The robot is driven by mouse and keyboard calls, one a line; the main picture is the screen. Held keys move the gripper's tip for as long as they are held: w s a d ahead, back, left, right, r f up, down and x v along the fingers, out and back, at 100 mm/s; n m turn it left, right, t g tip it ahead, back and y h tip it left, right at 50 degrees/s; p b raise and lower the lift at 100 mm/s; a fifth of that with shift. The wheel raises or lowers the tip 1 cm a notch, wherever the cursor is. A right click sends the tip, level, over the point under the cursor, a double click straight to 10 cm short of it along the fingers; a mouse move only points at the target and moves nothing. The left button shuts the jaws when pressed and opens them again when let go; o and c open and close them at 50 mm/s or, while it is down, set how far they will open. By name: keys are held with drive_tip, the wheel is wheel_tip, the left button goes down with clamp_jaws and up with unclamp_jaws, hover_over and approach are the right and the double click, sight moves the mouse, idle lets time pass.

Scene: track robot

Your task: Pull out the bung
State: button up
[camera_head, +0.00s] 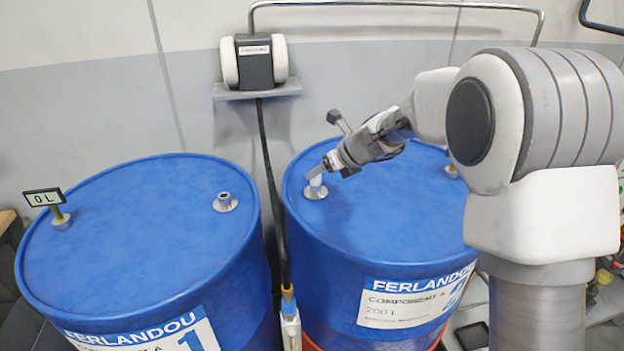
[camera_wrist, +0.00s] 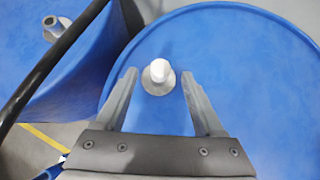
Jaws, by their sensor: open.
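The bung (camera_head: 316,181) is a small white plug standing upright in a pale round fitting on top of the right blue drum (camera_head: 400,215). In the wrist view the white bung (camera_wrist: 159,70) shows between my two fingertips, with a gap on each side. My gripper (camera_head: 313,172) reaches in from the right, at the bung. In the wrist view my gripper (camera_wrist: 158,75) is open, with its fingers spread on either side of the bung. The head view does not clearly show both fingers. The bung's lower part is hidden in the fitting.
The left blue drum (camera_head: 130,240) has a grey fitting (camera_head: 225,202) and a gauge reading "0 L" (camera_head: 43,197). A black hose (camera_head: 270,180) hangs between the drums from a wall-mounted unit (camera_head: 254,62). The left part of the right drum's lid is clear around the bung.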

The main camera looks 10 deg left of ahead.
drive_tip(key=x, duration=0.8)
clamp_jaws()
